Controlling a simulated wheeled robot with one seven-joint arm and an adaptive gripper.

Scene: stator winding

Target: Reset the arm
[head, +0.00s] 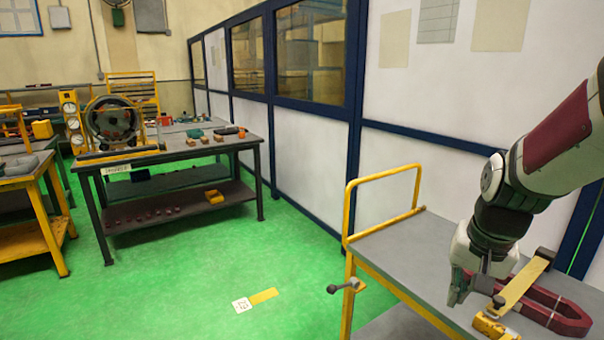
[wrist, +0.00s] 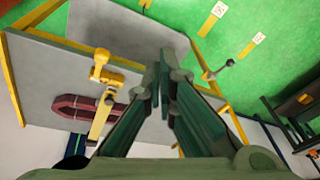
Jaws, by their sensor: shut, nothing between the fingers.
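A dark red U-shaped part (head: 545,312) lies on the cart, right of my gripper. It also shows in the wrist view (wrist: 75,108). A yellow bar clamp (head: 526,282) lies across the red part. It shows in the wrist view as well (wrist: 101,122). My arm hides part of the cart top.
The cart (head: 395,243) has a yellow handle rail (head: 383,175) and a dark lever knob (head: 333,289) at its left side. A dark workbench (head: 180,149) with a winding machine (head: 113,121) stands at the left. A white panelled wall runs behind.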

